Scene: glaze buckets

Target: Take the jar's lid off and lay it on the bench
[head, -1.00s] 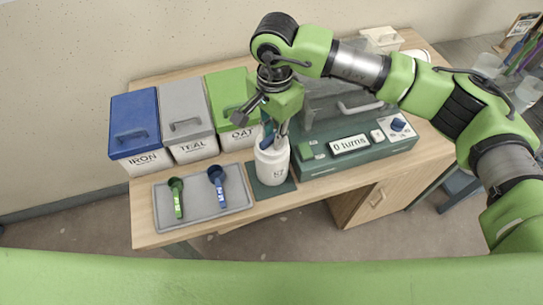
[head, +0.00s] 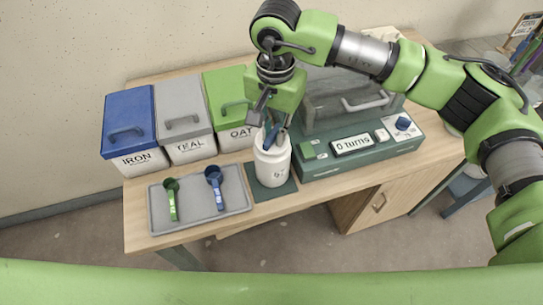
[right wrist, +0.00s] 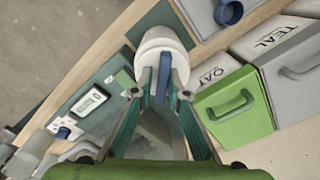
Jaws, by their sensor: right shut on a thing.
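The white jar (head: 272,169) stands upright on a dark green mat (head: 275,190) at the bench's front edge. My right gripper (head: 273,141) is above it, pointing down, with its fingers shut on the lid at the jar's top. My left gripper is not in view.
A grey tray (head: 240,202) with a green scoop (head: 172,197) and a blue scoop (head: 215,183) is left of the jar. Blue, grey and green-lidded bins (head: 129,120) stand behind. A green machine (head: 320,165) reading "0 turns" is close on the right.

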